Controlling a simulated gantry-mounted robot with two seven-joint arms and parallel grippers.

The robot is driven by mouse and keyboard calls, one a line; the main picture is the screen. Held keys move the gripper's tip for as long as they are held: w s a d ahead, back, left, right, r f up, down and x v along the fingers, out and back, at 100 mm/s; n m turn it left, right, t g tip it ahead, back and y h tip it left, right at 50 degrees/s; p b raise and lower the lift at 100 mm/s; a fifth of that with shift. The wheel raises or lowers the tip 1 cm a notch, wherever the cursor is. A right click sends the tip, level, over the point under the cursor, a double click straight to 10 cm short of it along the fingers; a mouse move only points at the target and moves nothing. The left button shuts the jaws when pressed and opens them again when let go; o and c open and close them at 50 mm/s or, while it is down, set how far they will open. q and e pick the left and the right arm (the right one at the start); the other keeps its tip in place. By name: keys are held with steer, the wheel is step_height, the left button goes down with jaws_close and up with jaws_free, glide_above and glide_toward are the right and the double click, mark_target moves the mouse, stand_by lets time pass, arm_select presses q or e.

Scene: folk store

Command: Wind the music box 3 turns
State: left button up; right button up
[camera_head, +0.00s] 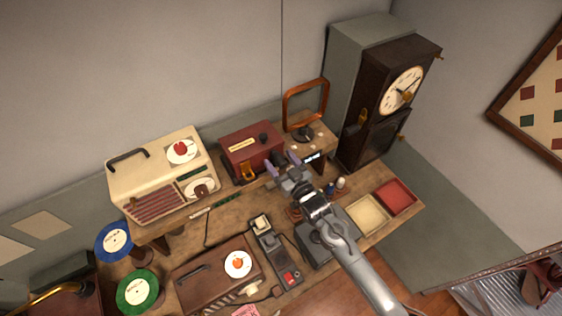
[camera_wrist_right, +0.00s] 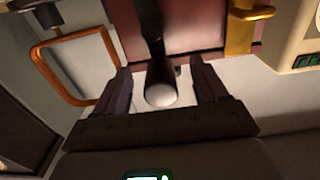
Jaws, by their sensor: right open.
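The music box appears to be the dark red box (camera_head: 250,147) with a pale label, a black knob on top and a brass piece on its front. It stands on the raised shelf against the wall. In the right wrist view its red side (camera_wrist_right: 200,25) fills the top. A dark crank-like arm with a white rounded end (camera_wrist_right: 161,95) shows between my right fingers. My right gripper (camera_head: 282,164) is open at the box's right side, its fingers on either side of that white end. I cannot tell whether they touch it. My left gripper is not in view.
A cream radio (camera_head: 150,170) stands left of the box, an orange loop frame (camera_head: 305,105) right of it. A dark clock (camera_head: 390,100) stands further right. The bench below holds a brown case (camera_head: 215,275), a grey device and trays (camera_head: 397,196).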

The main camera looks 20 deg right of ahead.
steer(key=shift+s, duration=0.1)
steer(key=shift+v, duration=4.45)
steer(key=shift+f, duration=0.1)
